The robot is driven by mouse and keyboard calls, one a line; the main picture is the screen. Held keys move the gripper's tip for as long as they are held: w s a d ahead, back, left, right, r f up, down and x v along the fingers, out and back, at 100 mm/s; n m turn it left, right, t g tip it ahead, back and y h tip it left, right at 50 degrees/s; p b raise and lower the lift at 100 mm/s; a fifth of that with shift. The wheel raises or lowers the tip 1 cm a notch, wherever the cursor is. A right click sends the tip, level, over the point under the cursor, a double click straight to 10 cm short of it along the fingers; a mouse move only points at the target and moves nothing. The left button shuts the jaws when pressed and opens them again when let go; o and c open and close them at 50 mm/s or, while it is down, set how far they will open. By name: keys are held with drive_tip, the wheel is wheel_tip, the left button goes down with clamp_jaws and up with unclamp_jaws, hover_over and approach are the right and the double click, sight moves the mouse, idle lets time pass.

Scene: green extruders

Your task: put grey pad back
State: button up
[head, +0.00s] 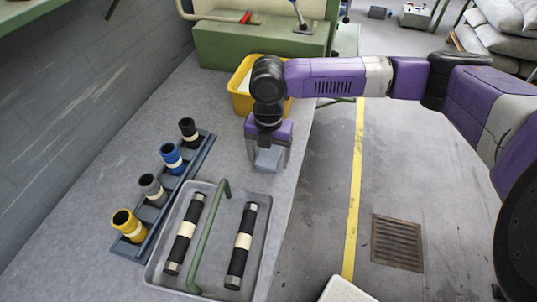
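My gripper (268,154) points down over the grey bench, just in front of the yellow bin. A small flat grey pad (268,161) sits between its fingers, and they appear closed on its sides. The pad is close above the bench top or touching it; I cannot tell which. The yellow bin (241,102) has something white inside, and my arm hides part of it.
A dark rack (152,222) on the left holds black, blue, grey and yellow cylinders. A grey tray (217,206) in front holds two black rollers and a green handle (208,235). A green machine (262,45) stands behind. Bench between rack and gripper is clear.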

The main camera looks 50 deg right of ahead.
sight(268, 157)
wheel_tip(268, 157, up, 12)
drive_tip(key=shift+r+b, duration=0.15)
drive_tip(key=shift+b, duration=0.15)
idle(0.3)
idle(0.5)
